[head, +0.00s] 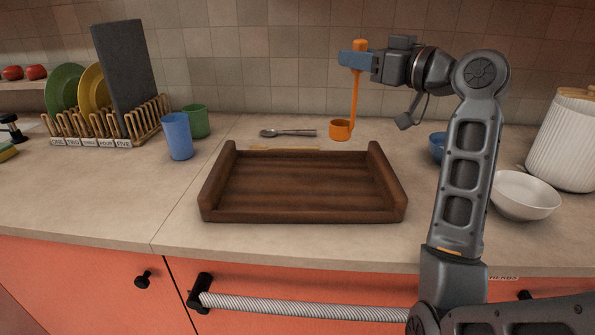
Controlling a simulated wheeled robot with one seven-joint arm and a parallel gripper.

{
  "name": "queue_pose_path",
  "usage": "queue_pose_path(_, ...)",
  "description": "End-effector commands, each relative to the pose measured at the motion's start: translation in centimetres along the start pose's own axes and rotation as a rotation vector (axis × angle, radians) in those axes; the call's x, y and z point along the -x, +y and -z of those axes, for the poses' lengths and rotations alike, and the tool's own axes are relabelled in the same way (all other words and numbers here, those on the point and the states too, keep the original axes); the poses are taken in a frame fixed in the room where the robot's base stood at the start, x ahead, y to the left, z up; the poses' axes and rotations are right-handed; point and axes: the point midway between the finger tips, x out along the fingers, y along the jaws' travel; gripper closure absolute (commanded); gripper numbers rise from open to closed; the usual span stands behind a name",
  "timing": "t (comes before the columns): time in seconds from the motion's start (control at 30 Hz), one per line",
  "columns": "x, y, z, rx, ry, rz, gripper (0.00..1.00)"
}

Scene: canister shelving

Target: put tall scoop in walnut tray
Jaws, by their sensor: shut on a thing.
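The tall scoop (354,105) is orange, with a long upright handle and a small cup at its lower end. My gripper (358,61) is shut on the top of the handle. The scoop hangs cup-down behind the tray's right part; I cannot tell whether the cup touches the counter. The walnut tray (305,216) is dark brown and rectangular with raised walls, and lies empty near the counter's front edge.
A metal spoon (290,133) lies behind the tray. A blue cup (177,137) and a green cup (197,121) stand left, near a plate rack (148,125). A white bowl (525,196), a blue bowl (437,147) and a ribbed canister (563,145) stand right.

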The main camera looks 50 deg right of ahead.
Motion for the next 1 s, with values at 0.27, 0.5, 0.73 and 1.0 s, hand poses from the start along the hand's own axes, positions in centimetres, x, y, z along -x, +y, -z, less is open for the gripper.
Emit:
queue_pose_path(0.27, -3.1, -4.4, -3.1, -0.002, -0.005, 0.007, 1.0)
queue_pose_path(0.5, -5.8, -7.9, -5.8, 0.0, -0.003, 0.005, 1.0)
queue_pose_path(0.73, -6.8, -9.1, -7.0, 0.0, -0.002, 0.002, 1.0)
queue_pose_path(1.0, -6.7, -9.1, -10.4, -0.001, -0.002, 0.001, 1.0)
